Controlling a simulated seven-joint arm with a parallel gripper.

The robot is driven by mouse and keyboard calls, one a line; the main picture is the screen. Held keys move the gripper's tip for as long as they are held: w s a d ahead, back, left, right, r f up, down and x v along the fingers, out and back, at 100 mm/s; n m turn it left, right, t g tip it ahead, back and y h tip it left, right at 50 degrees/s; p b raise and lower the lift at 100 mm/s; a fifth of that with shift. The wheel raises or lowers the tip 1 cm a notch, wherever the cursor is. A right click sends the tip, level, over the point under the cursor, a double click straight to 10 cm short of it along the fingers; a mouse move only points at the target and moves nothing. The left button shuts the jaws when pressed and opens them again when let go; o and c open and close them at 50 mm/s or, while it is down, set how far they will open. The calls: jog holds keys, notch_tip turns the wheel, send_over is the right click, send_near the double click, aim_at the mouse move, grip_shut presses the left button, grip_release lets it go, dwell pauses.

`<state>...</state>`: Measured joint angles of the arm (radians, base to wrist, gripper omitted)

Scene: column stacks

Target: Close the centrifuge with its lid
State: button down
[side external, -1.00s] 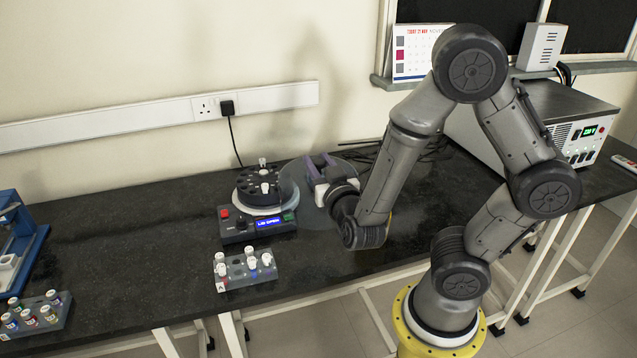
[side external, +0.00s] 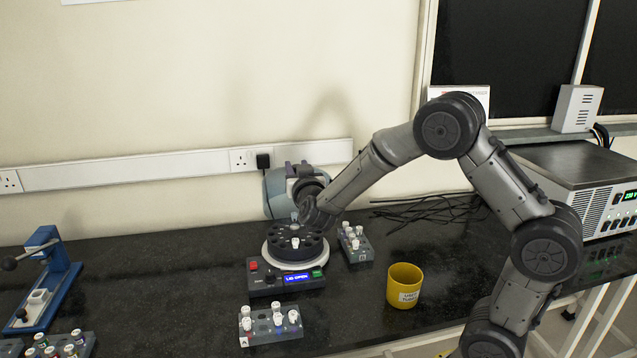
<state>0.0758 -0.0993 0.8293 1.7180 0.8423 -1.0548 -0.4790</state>
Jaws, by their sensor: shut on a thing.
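The centrifuge (side external: 287,280) stands on the black bench with its dark rotor (side external: 282,241) uncovered, and its blue display reads LID OPEN. White-capped tubes show in the rotor. My gripper (side external: 298,169) is above and behind the rotor, shut on the translucent blue-grey lid (side external: 274,197). The lid looks steeply tilted and apart from the centrifuge. The wrist hides part of the lid and of the rotor's back, so the exact grip on it is hard to see.
A tube rack (side external: 355,246) stands close right of the centrifuge, another rack (side external: 270,327) in front. A yellow cup (side external: 404,286) is to the right, a blue press (side external: 45,283) at far left. Black cables (side external: 430,208) lie behind. The wall and socket trunking (side external: 130,168) are close behind.

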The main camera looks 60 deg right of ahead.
jog(key=x, duration=0.6)
jog(key=shift+w+d+f, duration=0.15)
jog(key=shift+w+d, duration=0.1)
jog(key=shift+w, duration=0.05)
notch_tip(320, 180, down, 9)
jog(key=shift+w+d+f, duration=0.1)
jog(key=shift+w+f, duration=0.05)
jog(key=shift+f, duration=0.85)
dwell(1.9)
jog(key=shift+f, duration=0.35)
jog(key=shift+f, duration=0.35)
jog(key=shift+f, duration=0.35)
jog(key=shift+f, duration=1)
jog(key=shift+f, duration=0.35)
